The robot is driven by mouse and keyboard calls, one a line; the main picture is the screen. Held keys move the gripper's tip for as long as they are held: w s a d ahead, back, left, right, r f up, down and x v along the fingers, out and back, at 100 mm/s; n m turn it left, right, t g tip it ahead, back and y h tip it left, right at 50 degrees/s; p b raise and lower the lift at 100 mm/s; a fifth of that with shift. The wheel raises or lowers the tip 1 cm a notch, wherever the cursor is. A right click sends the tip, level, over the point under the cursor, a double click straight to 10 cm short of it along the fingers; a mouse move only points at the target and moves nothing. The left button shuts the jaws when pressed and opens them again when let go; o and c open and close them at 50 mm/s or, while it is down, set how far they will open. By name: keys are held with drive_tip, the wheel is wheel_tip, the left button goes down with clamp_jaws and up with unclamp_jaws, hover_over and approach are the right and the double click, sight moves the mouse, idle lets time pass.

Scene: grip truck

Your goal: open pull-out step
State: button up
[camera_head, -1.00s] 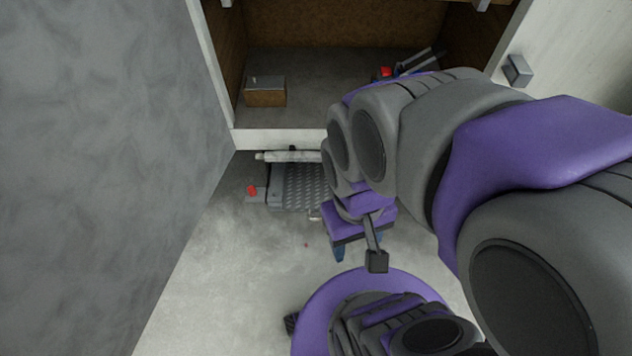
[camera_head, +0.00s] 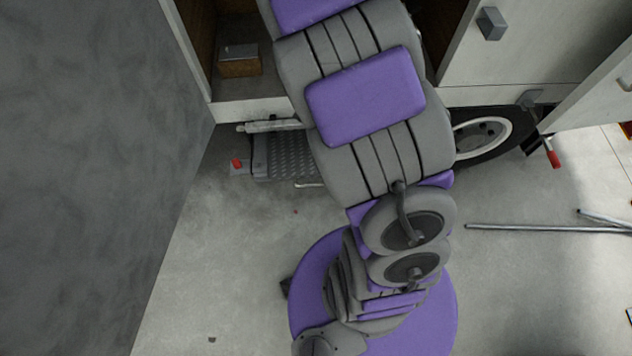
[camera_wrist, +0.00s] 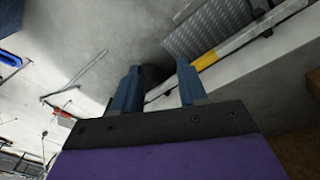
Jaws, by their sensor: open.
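The pull-out step (camera_head: 290,158) is a grey diamond-plate tread low under the truck's white sill in the head view. A red piece (camera_head: 237,164) sits at its left end, and my arm covers its right part. The tread also shows at the top of the wrist view (camera_wrist: 207,28), beside a white and yellow bar (camera_wrist: 232,45). My gripper (camera_wrist: 157,72) has two blue fingers spread apart with nothing between them. It is apart from the step, which lies up and to the right of the fingertips in the wrist view. The gripper is hidden in the head view.
A truck compartment with a brown box (camera_head: 240,66) is above the step. A wheel (camera_head: 482,135) and open panel are to its right. Metal poles (camera_head: 550,228) lie on the floor at right. A grey wall (camera_head: 80,180) stands at left; the floor before the step is clear.

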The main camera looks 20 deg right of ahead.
drive_tip(key=w+d+f+m, duration=0.2)
drive_tip(key=w+d+f, duration=0.1)
drive_tip(key=f, duration=0.3)
drive_tip(key=w+d+f+m, duration=0.2)
drive_tip(key=w+f, duration=0.1)
drive_tip(key=f, duration=0.4)
drive_tip(key=m+t+p, duration=0.2)
drive_tip(key=m, duration=0.5)
approach(316, 184)
drive_tip(key=shift+y, duration=0.3)
drive_tip(key=f+b, duration=0.2)
drive_tip(key=w+d+f+b, duration=0.1)
drive_tip(key=f+b, duration=0.4)
drive_tip(key=f, duration=0.1)
drive_tip(key=shift+w+d, duration=0.15)
drive_tip(key=shift+c, duration=0.3)
clamp_jaws()
